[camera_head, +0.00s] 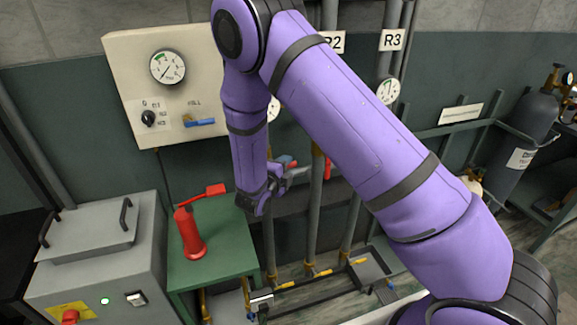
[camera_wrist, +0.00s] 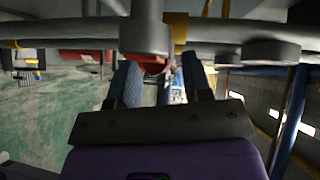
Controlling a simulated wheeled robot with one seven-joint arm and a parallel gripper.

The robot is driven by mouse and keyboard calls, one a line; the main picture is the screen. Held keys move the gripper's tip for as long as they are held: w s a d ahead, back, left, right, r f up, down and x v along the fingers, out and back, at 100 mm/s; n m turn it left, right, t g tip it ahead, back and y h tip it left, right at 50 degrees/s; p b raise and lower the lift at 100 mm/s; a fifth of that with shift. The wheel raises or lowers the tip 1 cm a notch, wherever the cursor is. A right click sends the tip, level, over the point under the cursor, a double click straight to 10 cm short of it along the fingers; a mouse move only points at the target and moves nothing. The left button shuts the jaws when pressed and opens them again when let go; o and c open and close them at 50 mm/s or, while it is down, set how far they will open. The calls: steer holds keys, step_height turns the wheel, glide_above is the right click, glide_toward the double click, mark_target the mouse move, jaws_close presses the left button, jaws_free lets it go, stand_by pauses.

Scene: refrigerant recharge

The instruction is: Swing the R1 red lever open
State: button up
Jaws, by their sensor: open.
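In the wrist view, a red part (camera_wrist: 154,66) sits between the two blue-grey fingers of my gripper (camera_wrist: 160,78), below a round grey fitting (camera_wrist: 145,32). I cannot tell whether the fingers touch the red part.
A panel with a gauge (camera_head: 167,67) and blue handle (camera_head: 199,122) is on the wall. A red hand tool (camera_head: 190,232) stands on a green table (camera_head: 226,249). A grey machine (camera_head: 100,260) is at left. A grey cylinder (camera_head: 528,130) stands at right. The R3 sign (camera_head: 392,40) is visible.

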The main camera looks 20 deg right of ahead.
steer(key=shift+x, duration=1.05)
jaws_close()
